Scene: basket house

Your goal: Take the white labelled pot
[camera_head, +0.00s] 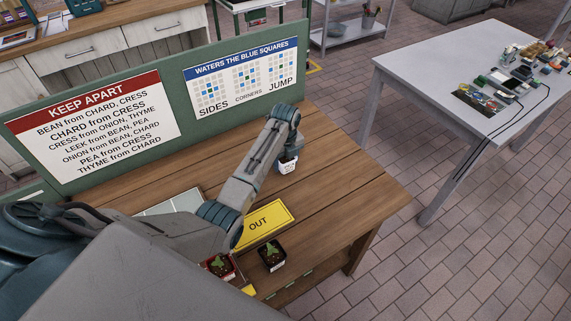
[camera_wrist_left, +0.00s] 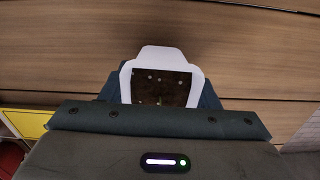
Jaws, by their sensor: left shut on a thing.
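The white labelled pot (camera_head: 288,166) is in my left gripper (camera_head: 287,155), near the back right of the wooden table in the head view. Its white front carries small dark lettering, too small to read. In the left wrist view the pot (camera_wrist_left: 160,53) shows its white rim and dark soil with pale specks, between the dark fingers. The left gripper is shut on the pot. I cannot tell whether the pot's base touches the table. My right gripper is not in view.
A yellow OUT mat (camera_head: 275,222) lies on the wooden table (camera_head: 345,190). A black pot with a seedling (camera_head: 272,256) stands in front of it, another pot (camera_head: 220,265) to its left. A green board with signs (camera_head: 150,75) closes the back. The table's right side is clear.

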